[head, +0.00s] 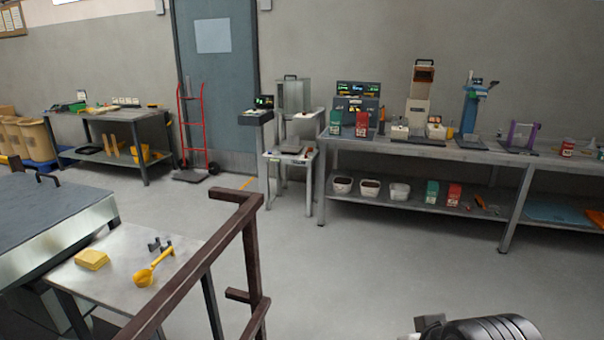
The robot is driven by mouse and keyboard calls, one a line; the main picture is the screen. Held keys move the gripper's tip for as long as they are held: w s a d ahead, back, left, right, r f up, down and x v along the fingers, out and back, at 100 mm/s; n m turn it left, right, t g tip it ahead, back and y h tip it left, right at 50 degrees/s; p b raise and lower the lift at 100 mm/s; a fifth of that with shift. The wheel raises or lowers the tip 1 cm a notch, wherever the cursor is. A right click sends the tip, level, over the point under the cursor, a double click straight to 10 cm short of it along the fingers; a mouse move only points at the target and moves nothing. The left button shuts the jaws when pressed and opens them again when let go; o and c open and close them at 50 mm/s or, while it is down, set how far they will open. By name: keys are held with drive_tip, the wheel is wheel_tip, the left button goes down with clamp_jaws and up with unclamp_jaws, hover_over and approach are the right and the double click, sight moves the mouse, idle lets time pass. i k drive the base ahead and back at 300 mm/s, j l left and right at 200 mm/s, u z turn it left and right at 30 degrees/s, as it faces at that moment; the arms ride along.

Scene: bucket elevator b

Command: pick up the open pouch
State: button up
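Several bag-like packs stand on the right workbench and its lower shelf. On the bench top are a green pack (335,122) and a red pack (362,123), side by side at the left end. On the lower shelf are another green pack (431,192) and red pack (454,194). They are too small to tell which one is an open pouch. A dark ribbed part of my arm shows at the bottom right edge, far in front of the bench. My gripper's fingers are not visible.
A brown railing (250,250) stands in the near left. Beside it, a low table (125,262) holds a yellow scoop (145,277) and a yellow block (92,259). White tubs (371,189) sit on the bench shelf. Floor before the workbench (425,155) is clear.

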sight(362, 118)
drive_tip(key=i, duration=2.35)
drive_tip(key=i+j+z, duration=0.1)
drive_tip(key=i, duration=1.05)
drive_tip(key=i+j, duration=0.1)
drive_tip(key=i, duration=1.05)
drive_tip(key=i+j+z, duration=0.1)
drive_tip(key=i+z, duration=0.2)
drive_tip(key=i, duration=0.15)
drive_tip(key=i+j+z, duration=0.2)
drive_tip(key=i+z, duration=0.15)
drive_tip(key=i, duration=0.15)
